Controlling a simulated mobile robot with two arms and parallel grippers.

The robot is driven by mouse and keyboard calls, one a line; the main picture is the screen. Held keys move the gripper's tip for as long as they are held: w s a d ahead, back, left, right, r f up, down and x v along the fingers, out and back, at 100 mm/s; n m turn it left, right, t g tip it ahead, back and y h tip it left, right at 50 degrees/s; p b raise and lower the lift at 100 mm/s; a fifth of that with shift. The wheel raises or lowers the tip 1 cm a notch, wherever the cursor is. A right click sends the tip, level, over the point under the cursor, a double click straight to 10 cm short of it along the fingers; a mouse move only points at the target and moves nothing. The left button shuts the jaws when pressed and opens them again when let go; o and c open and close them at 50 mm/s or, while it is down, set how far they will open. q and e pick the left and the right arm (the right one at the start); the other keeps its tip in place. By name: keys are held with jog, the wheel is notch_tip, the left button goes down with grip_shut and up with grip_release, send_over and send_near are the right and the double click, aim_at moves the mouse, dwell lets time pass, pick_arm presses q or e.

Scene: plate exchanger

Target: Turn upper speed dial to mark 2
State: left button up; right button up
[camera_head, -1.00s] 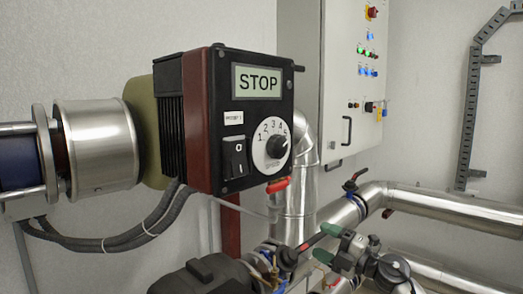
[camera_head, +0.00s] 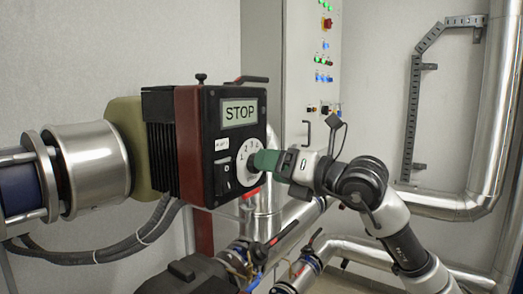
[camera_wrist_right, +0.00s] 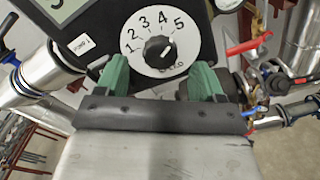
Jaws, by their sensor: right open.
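The speed dial is a white disc (camera_wrist_right: 137,60) marked 1 to 5 with a black knob (camera_wrist_right: 160,49) in its middle. The knob's pointer appears to face the upper right, toward the 4 to 5 side. The dial sits on the black front of a control box (camera_head: 208,120) whose display (camera_head: 239,113) reads STOP. My left gripper is out of view.
A black rocker switch (camera_head: 222,174) is left of the dial. A grey cabinet (camera_head: 297,80) with lit buttons stands behind. Shiny pipes (camera_head: 440,204) and valves with red handles (camera_head: 282,231) lie below and right. Cables (camera_head: 110,247) hang at the lower left.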

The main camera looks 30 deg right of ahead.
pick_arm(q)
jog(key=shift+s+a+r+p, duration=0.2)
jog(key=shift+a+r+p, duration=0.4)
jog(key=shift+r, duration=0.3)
pick_arm(e)
jog(key=x, duration=0.3)
jog(key=shift+f, duration=0.1)
jog(key=shift+c, duration=0.4)
jog(key=shift+c, duration=1.1)
jog(key=c, duration=0.6)
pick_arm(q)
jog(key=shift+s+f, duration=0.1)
pick_arm(e)
jog(key=shift+c, duration=0.2)
